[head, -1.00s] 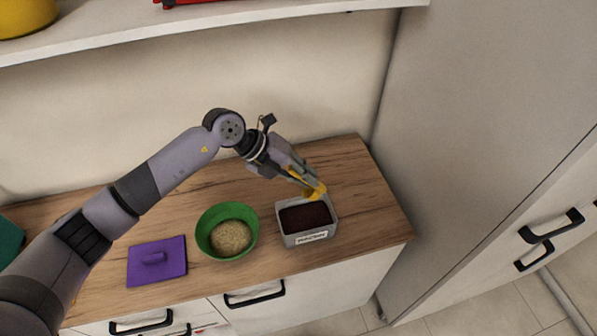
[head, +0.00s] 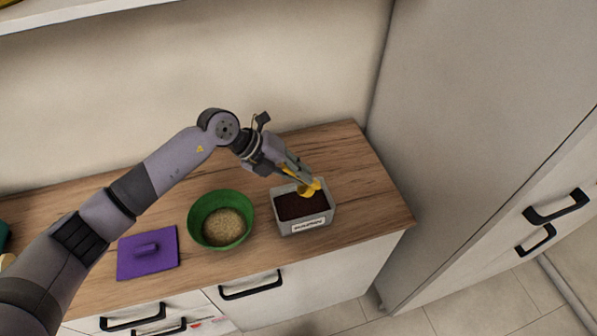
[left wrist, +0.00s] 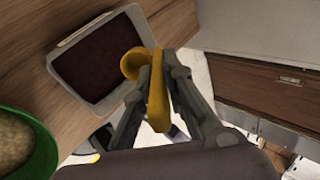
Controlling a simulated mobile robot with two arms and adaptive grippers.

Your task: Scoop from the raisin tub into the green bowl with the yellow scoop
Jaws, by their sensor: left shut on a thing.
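The yellow scoop (head: 310,188) is held in my left gripper (head: 303,178), which is shut on its handle. The scoop is over the back right part of the raisin tub (head: 307,226), a grey box with a label and dark contents. In the left wrist view the scoop (left wrist: 135,63) overlaps the right rim of the tub (left wrist: 66,66); I cannot tell whether it touches the raisins. The green bowl (head: 194,230) stands left of the tub with pale grainy contents. The bowl also shows at the lower left of the left wrist view (left wrist: 42,150). My right gripper is not in view.
A purple lid-like slab (head: 135,264) with a handle lies left of the bowl on the wooden worktop (head: 370,205). A tall pale cabinet (head: 460,120) stands at the right. The worktop right of the tub is clear. A shelf (head: 100,12) hangs above.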

